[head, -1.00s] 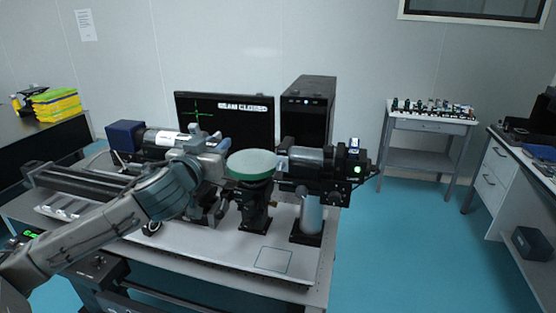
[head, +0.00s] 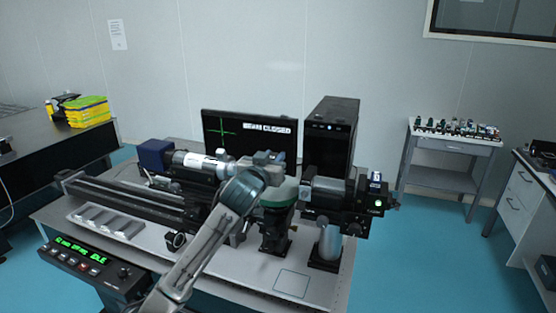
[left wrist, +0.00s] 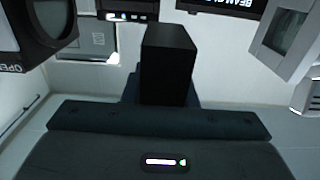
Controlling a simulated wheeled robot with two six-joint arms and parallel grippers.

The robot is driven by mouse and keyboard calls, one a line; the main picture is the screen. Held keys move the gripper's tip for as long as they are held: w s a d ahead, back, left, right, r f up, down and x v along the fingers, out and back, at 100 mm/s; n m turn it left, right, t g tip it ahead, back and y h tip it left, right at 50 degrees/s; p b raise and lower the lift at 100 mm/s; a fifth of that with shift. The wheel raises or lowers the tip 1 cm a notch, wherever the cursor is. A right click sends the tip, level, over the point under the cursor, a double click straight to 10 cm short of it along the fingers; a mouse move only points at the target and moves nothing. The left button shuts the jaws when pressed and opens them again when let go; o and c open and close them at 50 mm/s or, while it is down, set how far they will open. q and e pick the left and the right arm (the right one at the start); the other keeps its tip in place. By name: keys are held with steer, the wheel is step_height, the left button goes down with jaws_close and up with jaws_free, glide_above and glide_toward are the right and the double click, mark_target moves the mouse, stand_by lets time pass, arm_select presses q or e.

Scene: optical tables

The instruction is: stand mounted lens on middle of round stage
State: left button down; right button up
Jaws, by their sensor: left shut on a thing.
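The round stage (head: 280,196) is a pale green disc on a black post, in the middle of the optical table in the head view. My left gripper (head: 268,162) is at the disc, its wrist covering the disc's left part. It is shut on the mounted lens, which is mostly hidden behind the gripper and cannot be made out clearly. In the left wrist view a dark block (left wrist: 168,65) stands up from my gripper's dark body; no lens can be told there. Whether the lens touches the disc cannot be seen. My right gripper is not in view.
A black camera-like unit (head: 345,192) on a post stands close to the stage's right. A white cylindrical unit (head: 195,161) and a long black rail are at the left. A monitor (head: 240,128) and a computer tower (head: 331,135) stand behind. An outlined square (head: 291,284) in front is bare.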

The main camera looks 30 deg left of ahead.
arm_select(q)
steer(key=shift+d+p+x, duration=0.25)
steer(key=shift+p+x, duration=0.05)
steer(key=shift+x, duration=0.9)
steer(key=shift+w+f, duration=0.2)
steer(key=shift+w, duration=0.05)
step_height(320, 180, down, 3)
steer(key=shift+s+p, duration=0.15)
steer(key=shift+p, duration=0.75)
steer(key=shift+f, duration=0.15)
steer(key=shift+f, duration=0.1)
steer(key=c, duration=1.2)
jaws_free()
steer(key=shift+o, duration=0.2)
